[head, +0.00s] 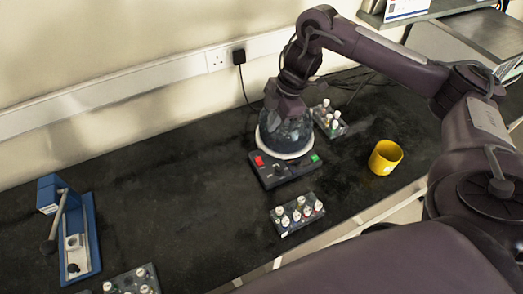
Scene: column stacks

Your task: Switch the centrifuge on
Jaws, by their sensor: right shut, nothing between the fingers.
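The centrifuge (284,172) stands on the black bench in the middle of the head view. It has a dark base with a white ring and a rounded, see-through blue-grey lid. A red switch (259,161) is at the left of its base and a green one (314,158) at the right. My right gripper (287,122) is shut and empty, pointing down over the lid and overlapping it in the picture. I cannot tell whether it touches the lid. The fingertips are hard to make out against the lid. My left gripper is not in view.
A rack of capped tubes (297,213) stands in front of the centrifuge, another (330,119) behind it at right. A yellow cup (385,157) is to the right. A blue press-like device (70,230) and a third rack (132,281) are at left. The bench between is clear.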

